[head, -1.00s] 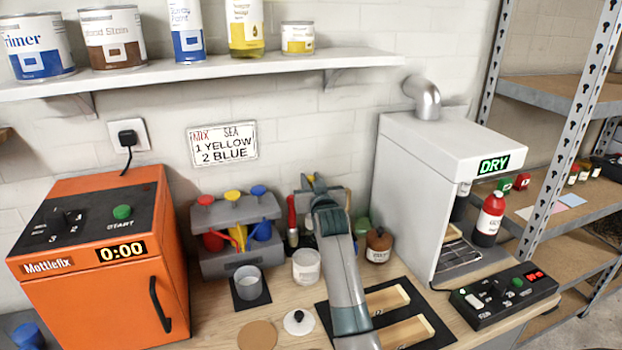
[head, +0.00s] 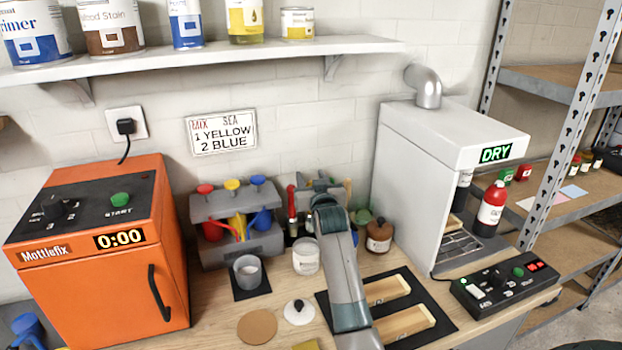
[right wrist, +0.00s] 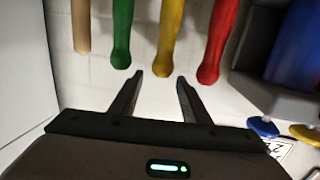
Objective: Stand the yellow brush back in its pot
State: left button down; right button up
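In the right wrist view, the yellow handle (right wrist: 169,38) of a brush stands in a row with others, its free end just beyond my fingertips. My right gripper (right wrist: 157,76) is open, with a gap between its fingers and nothing in it; it does not visibly touch the handle. In the head view my right gripper (head: 326,208) is at the back of the bench, with my arm covering the yellow handle and most of the row. What the brushes stand in is hidden. A white pot (head: 306,260) and a grey cup (head: 247,276) stand nearby. My left gripper is out of view.
Tan (right wrist: 81,28), green (right wrist: 122,35) and red (right wrist: 216,45) handles flank the yellow one. A grey paint holder (head: 215,250) is left of my arm, a brown jar (head: 379,237) to the right. An orange machine (head: 95,255) and a grey drying booth (head: 410,170) bound the bench.

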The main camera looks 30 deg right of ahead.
jog(key=shift+s, duration=0.1)
dwell(0.3)
jog(key=b+v, duration=0.3)
jog(key=v, duration=1.4)
jog(key=shift+b, duration=0.4)
jog(key=shift+a, duration=0.1)
jog(key=shift+r, duration=0.1)
dwell(0.5)
